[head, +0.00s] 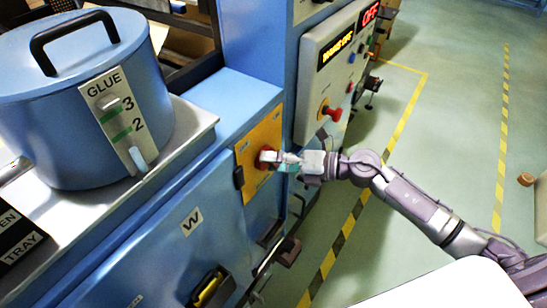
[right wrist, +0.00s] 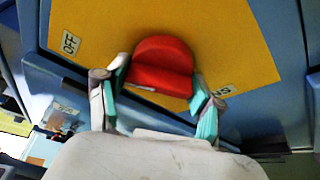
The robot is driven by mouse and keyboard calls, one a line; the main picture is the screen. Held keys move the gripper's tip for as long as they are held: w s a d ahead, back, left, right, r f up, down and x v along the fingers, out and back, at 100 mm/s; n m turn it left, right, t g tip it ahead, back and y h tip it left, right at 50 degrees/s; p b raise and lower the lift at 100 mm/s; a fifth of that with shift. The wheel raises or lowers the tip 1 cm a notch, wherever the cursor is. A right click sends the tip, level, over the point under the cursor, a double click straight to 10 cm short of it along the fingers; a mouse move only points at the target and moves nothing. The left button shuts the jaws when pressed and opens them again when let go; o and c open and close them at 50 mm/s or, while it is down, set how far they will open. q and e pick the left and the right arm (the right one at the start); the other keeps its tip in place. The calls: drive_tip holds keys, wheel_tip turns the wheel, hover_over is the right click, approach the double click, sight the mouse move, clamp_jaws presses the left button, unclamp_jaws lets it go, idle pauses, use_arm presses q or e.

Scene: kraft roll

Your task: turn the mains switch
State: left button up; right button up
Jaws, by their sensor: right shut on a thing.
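The mains switch is a red knob (head: 266,159) on a yellow plate (head: 246,158) on the blue machine's side. In the right wrist view the red knob (right wrist: 164,66) sits on the yellow plate (right wrist: 225,35), with an "OFF" label at its left and a partly hidden label at lower right. My right gripper (head: 277,160) reaches in from the right and is shut on the knob. In the wrist view its teal-padded fingers (right wrist: 157,92) stand on either side of it. The knob's exact pointing direction is hard to tell. My left gripper is not in view.
A blue glue pot (head: 60,110) stands on the machine at left. A control panel (head: 318,90) above right has lit displays, one reading "OFF", and a red button (head: 331,112). A handle (head: 285,251) juts out below. Green floor (head: 450,130) with yellow-striped lines is open at right.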

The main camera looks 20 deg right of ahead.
drive_tip(key=shift+s+n+h+p, duration=0.1)
drive_tip(key=shift+n+h+p, duration=0.5)
drive_tip(key=shift+n+p, duration=0.35)
drive_tip(key=shift+f+n, duration=0.1)
drive_tip(key=shift+n, duration=0.35)
drive_tip(key=o, duration=1.1)
drive_tip(key=shift+o, duration=0.2)
drive_tip(key=shift+d, duration=0.1)
drive_tip(key=v, duration=1.1)
drive_tip(key=shift+s+d+r, duration=0.15)
drive_tip(key=shift+s+r, duration=0.1)
drive_tip(key=shift+s, duration=0.1)
